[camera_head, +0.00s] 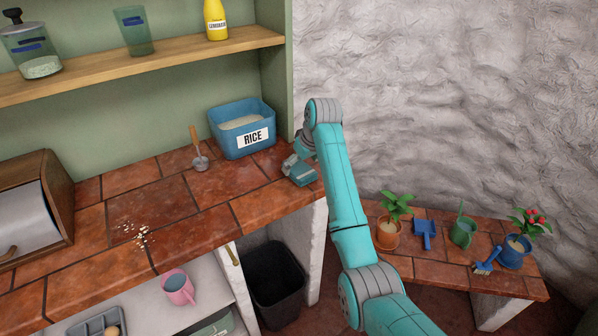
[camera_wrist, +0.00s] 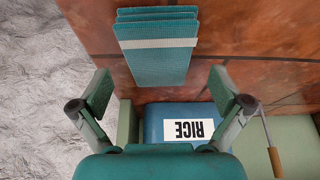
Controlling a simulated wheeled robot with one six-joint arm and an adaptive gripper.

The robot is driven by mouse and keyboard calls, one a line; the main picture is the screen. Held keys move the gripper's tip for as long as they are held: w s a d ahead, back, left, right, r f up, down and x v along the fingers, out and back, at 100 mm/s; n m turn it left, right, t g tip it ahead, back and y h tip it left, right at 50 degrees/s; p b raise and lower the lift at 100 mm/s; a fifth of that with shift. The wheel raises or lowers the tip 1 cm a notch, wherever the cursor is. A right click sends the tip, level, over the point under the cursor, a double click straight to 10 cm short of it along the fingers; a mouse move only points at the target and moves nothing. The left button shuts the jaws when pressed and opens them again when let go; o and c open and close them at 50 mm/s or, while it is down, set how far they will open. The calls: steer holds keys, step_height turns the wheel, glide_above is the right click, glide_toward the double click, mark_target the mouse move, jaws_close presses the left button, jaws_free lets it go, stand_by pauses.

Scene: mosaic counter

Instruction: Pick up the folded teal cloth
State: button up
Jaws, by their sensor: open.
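The folded teal cloth (camera_wrist: 155,50) lies flat on the tiled counter in the wrist view, stacked in layers with a pale band across it. In the head view the cloth (camera_head: 299,171) is at the counter's right end, right of the rice tub, partly covered by my arm. My gripper (camera_wrist: 163,92) is open and empty in the wrist view, its two fingers spread wide. The cloth shows beyond the fingertips, between their lines, and neither finger touches it. In the head view my arm largely hides the gripper.
The blue rice tub (camera_head: 242,131) stands close left of the cloth, with a wooden-handled scoop (camera_head: 198,150) beside it. The wall (camera_head: 450,90) is behind. Crumbs (camera_head: 140,234) lie on the counter. A low tiled bench (camera_head: 400,263) with pots is at right.

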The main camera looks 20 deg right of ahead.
steer(key=shift+x, duration=0.9)
steer(key=shift+f, duration=0.2)
steer(key=shift+c, duration=0.3)
steer(key=c, duration=1.1)
